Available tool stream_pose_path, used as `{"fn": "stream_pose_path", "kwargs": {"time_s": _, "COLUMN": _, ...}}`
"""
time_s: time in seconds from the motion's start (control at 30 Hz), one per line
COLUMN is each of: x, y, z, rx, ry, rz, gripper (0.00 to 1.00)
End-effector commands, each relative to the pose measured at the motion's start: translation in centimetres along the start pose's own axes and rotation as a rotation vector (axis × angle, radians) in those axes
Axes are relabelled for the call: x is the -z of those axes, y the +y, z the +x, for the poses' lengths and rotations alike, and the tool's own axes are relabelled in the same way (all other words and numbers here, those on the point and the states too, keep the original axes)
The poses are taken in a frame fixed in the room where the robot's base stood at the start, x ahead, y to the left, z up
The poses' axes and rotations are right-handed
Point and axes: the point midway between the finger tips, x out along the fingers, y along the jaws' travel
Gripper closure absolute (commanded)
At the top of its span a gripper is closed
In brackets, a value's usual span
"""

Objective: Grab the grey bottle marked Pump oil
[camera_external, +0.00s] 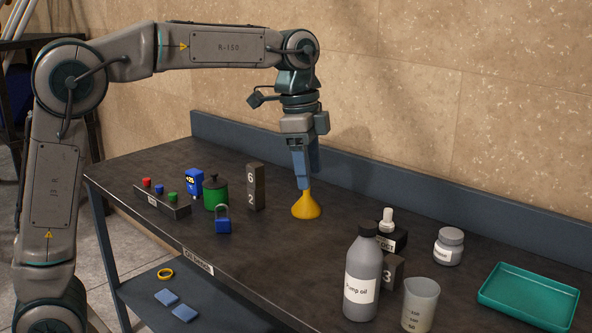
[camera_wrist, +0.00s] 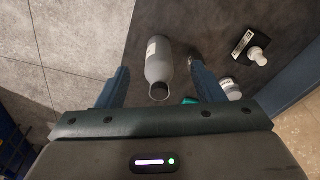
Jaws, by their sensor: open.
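The grey bottle marked Pump oil (camera_external: 364,270) stands upright near the front edge of the table, with a white label on its side. In the wrist view the bottle (camera_wrist: 158,62) appears between the two fingers, but farther off. My gripper (camera_external: 303,186) points down, open, behind and to the left of the bottle in the external view, clear of it. Its fingers also show at both sides of the wrist view (camera_wrist: 161,85), with nothing held. The fingertips overlap the top of a yellow funnel (camera_external: 306,208); I cannot tell whether they touch it.
A measuring cup (camera_external: 420,303) stands just right of the bottle. A white jar (camera_external: 448,246) and a green tray (camera_external: 528,295) lie farther right. Bare tabletop lies left of the bottle.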

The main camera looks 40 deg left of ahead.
Motion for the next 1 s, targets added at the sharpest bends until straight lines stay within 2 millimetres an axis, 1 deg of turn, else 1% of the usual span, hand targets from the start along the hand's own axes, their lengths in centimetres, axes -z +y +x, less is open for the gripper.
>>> {"fn": "stream_pose_path", "kwargs": {"time_s": 0.03, "x": 2.3, "y": -0.2, "z": -0.8, "rx": -0.011, "ry": -0.005, "rz": 0.077, "gripper": 0.38}}
{"fn": "stream_pose_path", "kwargs": {"time_s": 0.1, "x": 4.8, "y": -0.2, "z": -1.2, "rx": -0.024, "ry": -0.01, "rz": 0.182, "gripper": 0.38}}
{"fn": "stream_pose_path", "kwargs": {"time_s": 0.2, "x": 7.5, "y": 0.1, "z": -1.6, "rx": -0.041, "ry": -0.015, "rz": 0.302, "gripper": 0.38}}
{"fn": "stream_pose_path", "kwargs": {"time_s": 0.3, "x": 9.2, "y": 0.3, "z": -1.8, "rx": -0.05, "ry": -0.018, "rz": 0.383, "gripper": 0.38}}
{"fn": "stream_pose_path", "kwargs": {"time_s": 0.4, "x": 10.0, "y": 0.5, "z": -1.7, "rx": -0.056, "ry": -0.021, "rz": 0.422, "gripper": 0.38}}
{"fn": "stream_pose_path", "kwargs": {"time_s": 0.47, "x": 10.2, "y": 0.6, "z": -1.2, "rx": -0.058, "ry": -0.022, "rz": 0.432, "gripper": 0.38}}
{"fn": "stream_pose_path", "kwargs": {"time_s": 0.57, "x": 10.1, "y": 0.7, "z": 0.3, "rx": -0.06, "ry": -0.022, "rz": 0.433, "gripper": 0.38}}
{"fn": "stream_pose_path", "kwargs": {"time_s": 0.7, "x": 10.0, "y": 0.9, "z": 3.2, "rx": -0.06, "ry": -0.022, "rz": 0.432, "gripper": 0.38}}
{"fn": "stream_pose_path", "kwargs": {"time_s": 0.8, "x": 9.9, "y": 0.9, "z": 4.9, "rx": -0.059, "ry": -0.022, "rz": 0.431, "gripper": 0.38}}
{"fn": "stream_pose_path", "kwargs": {"time_s": 0.9, "x": 9.9, "y": 0.9, "z": 6.1, "rx": -0.057, "ry": -0.021, "rz": 0.431, "gripper": 0.38}}
{"fn": "stream_pose_path", "kwargs": {"time_s": 1.0, "x": 9.9, "y": 0.9, "z": 6.7, "rx": -0.057, "ry": -0.021, "rz": 0.43, "gripper": 0.38}}
